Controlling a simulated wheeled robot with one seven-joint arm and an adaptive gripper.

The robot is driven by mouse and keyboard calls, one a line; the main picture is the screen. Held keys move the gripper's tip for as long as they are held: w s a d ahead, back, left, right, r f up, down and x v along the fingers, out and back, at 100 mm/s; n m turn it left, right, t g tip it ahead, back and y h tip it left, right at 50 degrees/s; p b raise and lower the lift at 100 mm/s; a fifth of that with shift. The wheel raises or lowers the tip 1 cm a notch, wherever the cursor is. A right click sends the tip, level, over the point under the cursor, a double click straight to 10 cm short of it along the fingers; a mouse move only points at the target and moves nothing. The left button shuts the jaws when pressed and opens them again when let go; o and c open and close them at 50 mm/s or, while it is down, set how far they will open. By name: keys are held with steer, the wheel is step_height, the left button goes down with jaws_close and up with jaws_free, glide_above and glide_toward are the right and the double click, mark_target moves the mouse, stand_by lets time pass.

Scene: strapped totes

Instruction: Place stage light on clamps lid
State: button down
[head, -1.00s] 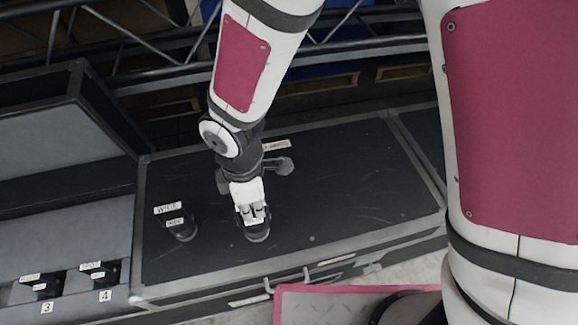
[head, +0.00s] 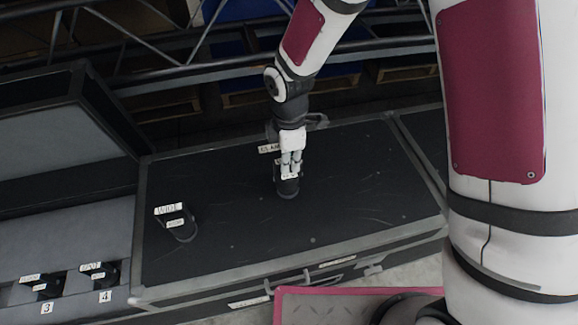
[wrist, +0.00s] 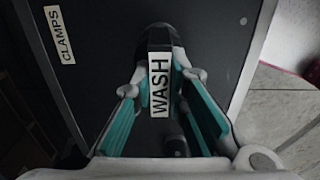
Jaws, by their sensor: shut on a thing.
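The black stage light (head: 287,188) is between the fingers of my gripper (head: 290,165); in the wrist view its white label (wrist: 159,85) reads WASH. My gripper (wrist: 160,110) is shut on it from above. The clamps lid (head: 350,200) is the black top of a metal-edged case, with a CLAMPS label (head: 269,148) near its far edge. The held light is over the middle of this lid; I cannot tell whether its base touches. A second black light (head: 180,228), labelled WIDE, stands on the lid's left part.
An open case with a grey interior (head: 70,235) is on the left, holding lights at slots 3 (head: 42,288) and 4 (head: 104,276). A metal truss (head: 180,50) runs behind. The lid's right part is clear.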

steer(key=shift+f, duration=1.45)
steer(key=shift+f+b, duration=0.25)
steer(key=shift+b, duration=0.05)
steer(key=c, duration=1.6)
jaws_free()
steer(key=shift+r, duration=0.1)
step_height(320, 180, up, 8)
steer(key=shift+f+p, duration=0.1)
steer(key=shift+p, duration=0.55)
steer(key=shift+s, duration=0.1)
